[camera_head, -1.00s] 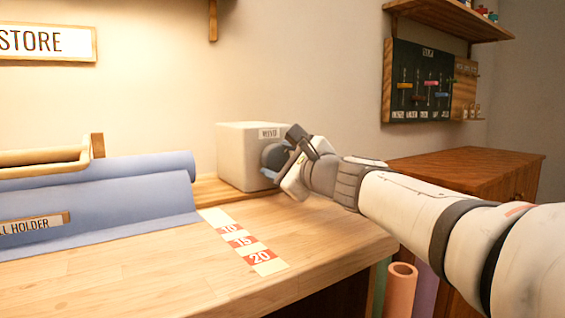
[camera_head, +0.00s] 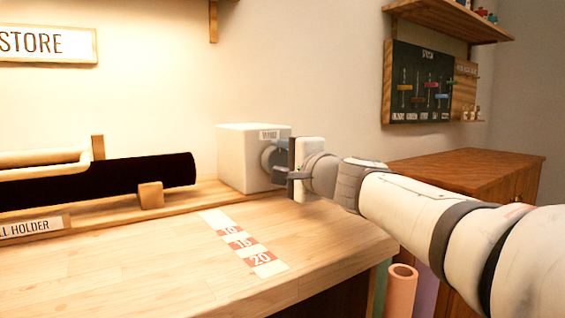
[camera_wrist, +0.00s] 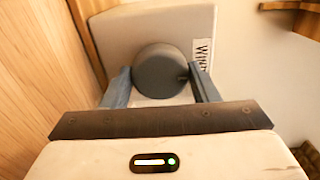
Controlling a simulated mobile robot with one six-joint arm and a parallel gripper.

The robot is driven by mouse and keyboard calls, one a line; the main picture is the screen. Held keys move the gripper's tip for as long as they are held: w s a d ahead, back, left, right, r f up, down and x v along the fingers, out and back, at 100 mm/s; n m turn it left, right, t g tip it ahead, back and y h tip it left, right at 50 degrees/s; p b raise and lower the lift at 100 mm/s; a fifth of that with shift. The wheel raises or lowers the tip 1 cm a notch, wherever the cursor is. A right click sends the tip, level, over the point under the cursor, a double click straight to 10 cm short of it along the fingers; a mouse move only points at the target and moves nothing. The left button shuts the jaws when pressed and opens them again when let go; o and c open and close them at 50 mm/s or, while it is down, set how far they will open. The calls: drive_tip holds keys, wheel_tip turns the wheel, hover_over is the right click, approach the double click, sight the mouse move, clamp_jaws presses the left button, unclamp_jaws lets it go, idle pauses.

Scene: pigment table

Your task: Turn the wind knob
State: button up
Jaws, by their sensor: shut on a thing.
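The wind knob (camera_wrist: 160,70) is a round grey knob on the face of a white box (camera_head: 240,158) that stands at the back of the wooden table. A label reading "WIND" is on the box face beside the knob in the wrist view. My gripper (camera_head: 277,160) reaches the box from the right and is shut on the knob. In the wrist view my gripper's two fingers (camera_wrist: 160,86) lie on either side of the knob. In the head view the knob is partly hidden by my gripper.
A dark roll (camera_head: 100,180) lies in a wooden holder at the left. A paper scale marked 10, 15, 20 (camera_head: 243,242) lies on the table (camera_head: 140,265). A wooden cabinet (camera_head: 470,175) stands at the right, with an upright orange roll (camera_head: 401,290) near the table's edge.

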drive_tip(key=shift+f, duration=0.1)
idle(0.3)
drive_tip(key=o, duration=1)
